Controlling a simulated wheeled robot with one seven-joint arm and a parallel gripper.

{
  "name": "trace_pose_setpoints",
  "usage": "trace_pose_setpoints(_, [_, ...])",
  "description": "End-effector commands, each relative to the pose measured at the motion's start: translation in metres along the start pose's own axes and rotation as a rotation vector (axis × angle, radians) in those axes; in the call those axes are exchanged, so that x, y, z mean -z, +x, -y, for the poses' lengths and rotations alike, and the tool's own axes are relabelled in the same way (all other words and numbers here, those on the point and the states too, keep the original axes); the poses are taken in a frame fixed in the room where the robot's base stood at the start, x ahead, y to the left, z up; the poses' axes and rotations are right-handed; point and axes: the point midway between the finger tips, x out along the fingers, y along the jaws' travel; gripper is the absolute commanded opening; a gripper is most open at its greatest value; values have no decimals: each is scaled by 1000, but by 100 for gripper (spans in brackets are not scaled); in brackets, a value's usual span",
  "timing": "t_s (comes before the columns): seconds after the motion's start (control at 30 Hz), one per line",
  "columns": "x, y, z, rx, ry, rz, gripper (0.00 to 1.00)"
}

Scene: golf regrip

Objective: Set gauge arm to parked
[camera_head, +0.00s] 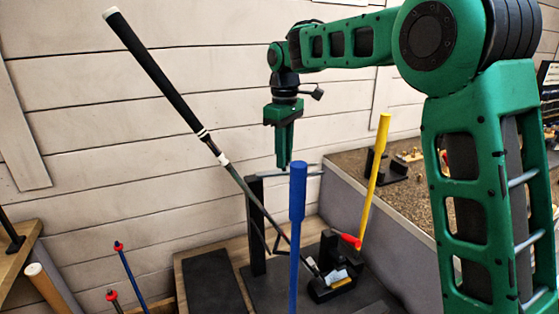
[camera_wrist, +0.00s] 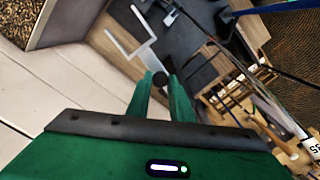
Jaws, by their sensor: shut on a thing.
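A black post (camera_head: 256,225) stands on the dark base plate behind the golf club. A thin grey gauge arm (camera_head: 308,174) extends from its top toward the right. It also shows as a pale angled bar in the wrist view (camera_wrist: 128,48). My gripper (camera_head: 284,166) points straight down at the gauge arm, just right of the post. The fingers hide how the knob joins the arm.
A golf club with a black grip (camera_head: 150,68) leans up to the left, its shaft passing close to the post. A blue rod (camera_head: 297,230) and yellow rod (camera_head: 375,170) stand nearby. A red handle (camera_head: 347,240) sits by the clamp. A cork-topped bench (camera_head: 410,200) lies right.

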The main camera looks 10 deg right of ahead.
Motion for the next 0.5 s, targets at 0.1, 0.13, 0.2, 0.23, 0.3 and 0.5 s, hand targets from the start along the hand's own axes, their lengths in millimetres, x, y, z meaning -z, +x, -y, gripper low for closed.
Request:
trace_pose_setpoints(0.1, [3, 1, -6, 0, -63, 2, 0])
trace_pose_setpoints(0.13, [4, 0, -7, -1, -76, 2, 0])
trace_pose_setpoints(0.2, [6, 0, -8, -1, -107, 2, 0])
trace_pose_setpoints(0.23, [7, 0, -9, -1, -118, 2, 0])
trace_pose_setpoints(0.3, [9, 1, -10, 0, -140, 2, 0])
trace_pose_setpoints(0.5, [11, 0, -12, 0, -173, 2, 0])
